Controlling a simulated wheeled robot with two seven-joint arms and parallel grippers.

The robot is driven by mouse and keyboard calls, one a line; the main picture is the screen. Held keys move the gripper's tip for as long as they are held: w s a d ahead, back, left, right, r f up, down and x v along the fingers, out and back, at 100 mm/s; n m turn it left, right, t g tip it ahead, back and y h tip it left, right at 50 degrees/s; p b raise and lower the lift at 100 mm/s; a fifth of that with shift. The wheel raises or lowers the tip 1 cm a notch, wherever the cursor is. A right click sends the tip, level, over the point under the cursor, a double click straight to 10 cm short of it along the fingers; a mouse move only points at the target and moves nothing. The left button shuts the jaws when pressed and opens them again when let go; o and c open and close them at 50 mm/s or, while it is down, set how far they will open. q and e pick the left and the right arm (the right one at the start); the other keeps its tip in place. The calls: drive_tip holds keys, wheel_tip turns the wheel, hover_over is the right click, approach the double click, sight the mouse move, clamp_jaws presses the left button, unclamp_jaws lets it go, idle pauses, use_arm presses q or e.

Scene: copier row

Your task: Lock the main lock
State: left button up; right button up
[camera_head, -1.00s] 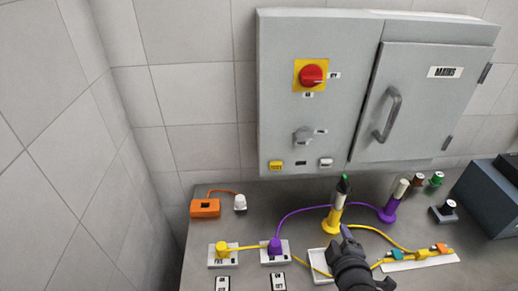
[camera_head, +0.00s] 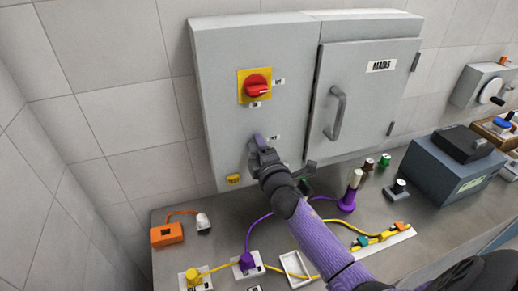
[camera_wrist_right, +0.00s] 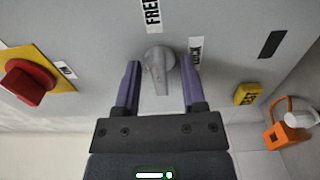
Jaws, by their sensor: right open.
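The main lock looks to be a small grey knob (camera_wrist_right: 157,66) on the cabinet front. In the right wrist view its bar runs up and down the picture, with a FREE label (camera_wrist_right: 153,14) above it and a LOCK label (camera_wrist_right: 196,50) to its right. My right gripper (camera_head: 257,143) is in front of the knob in the head view and mostly hides it. In the wrist view my right gripper (camera_wrist_right: 161,70) is open, with its purple fingers on either side of the knob and gaps visible. My left gripper is not in view.
A red rotary switch (camera_head: 257,86) on a yellow plate sits above my gripper. The cabinet door has a handle (camera_head: 336,112) to the right.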

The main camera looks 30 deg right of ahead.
clamp_jaws()
